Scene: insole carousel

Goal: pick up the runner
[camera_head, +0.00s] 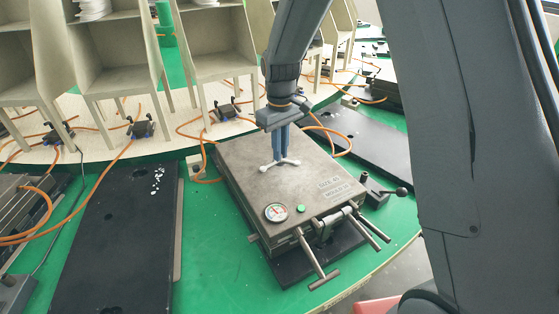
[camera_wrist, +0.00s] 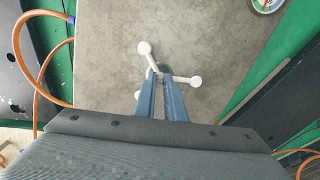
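The runner (camera_head: 270,166) is a small white branched piece with rounded ends. It lies on top of the grey metal mould (camera_head: 245,190). In the wrist view the runner (camera_wrist: 181,79) spreads out from the fingertips, and one of its arms is partly hidden behind a finger. My gripper (camera_head: 281,156) points down with its two blue fingers at the middle of the runner. In the wrist view the fingertips (camera_wrist: 160,73) are close together with a narrow gap. I cannot tell whether they press on the runner's centre.
The mould carries a round gauge (camera_head: 276,212), a green button (camera_head: 300,208) and clamp handles (camera_head: 318,262) at its front. A dark plate (camera_head: 118,240) lies left on the green table. Orange hoses and pale chair-like stands (camera_head: 110,55) are behind.

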